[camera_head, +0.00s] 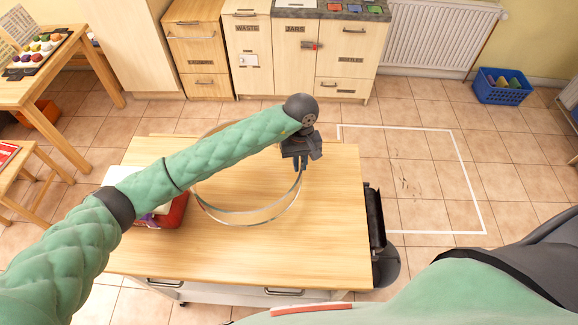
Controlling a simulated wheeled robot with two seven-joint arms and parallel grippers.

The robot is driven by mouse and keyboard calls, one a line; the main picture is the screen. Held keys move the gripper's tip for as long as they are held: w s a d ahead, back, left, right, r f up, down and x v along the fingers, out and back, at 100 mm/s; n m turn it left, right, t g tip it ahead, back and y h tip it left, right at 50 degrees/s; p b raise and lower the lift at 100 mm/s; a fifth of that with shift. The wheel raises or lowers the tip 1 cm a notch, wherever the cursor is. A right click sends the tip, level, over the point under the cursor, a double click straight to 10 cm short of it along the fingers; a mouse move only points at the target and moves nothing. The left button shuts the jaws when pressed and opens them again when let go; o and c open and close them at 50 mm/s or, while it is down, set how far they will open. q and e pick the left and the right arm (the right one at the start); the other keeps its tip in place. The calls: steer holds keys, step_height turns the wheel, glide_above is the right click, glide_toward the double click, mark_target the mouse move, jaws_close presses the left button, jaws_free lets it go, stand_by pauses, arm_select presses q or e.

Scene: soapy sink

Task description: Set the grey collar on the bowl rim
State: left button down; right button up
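A large clear glass bowl (247,222) stands on the wooden cart top (335,245). My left arm reaches across it from the left and covers much of its middle and back rim. My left gripper (301,166) points down at the right side of the bowl rim. Its dark fingers look close together, and I cannot tell whether they hold anything or touch the rim. I cannot pick out the grey collar; the arm or the dark gripper may hide it. My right gripper is not in view.
A red and white item (174,212) lies left of the bowl, partly under my arm. A dark object (375,218) stands at the cart's right edge. The cart top right of and in front of the bowl is clear. Cabinets (305,55) stand behind.

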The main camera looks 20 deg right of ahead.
arm_select(q)
steer(key=w+a+f, duration=0.2)
steer(key=shift+w+a, duration=0.1)
steer(key=shift+w, duration=0.2)
steer(key=shift+f+p, duration=0.55)
steer(key=shift+f, duration=1.55)
steer(key=c, duration=1.5)
jaws_free()
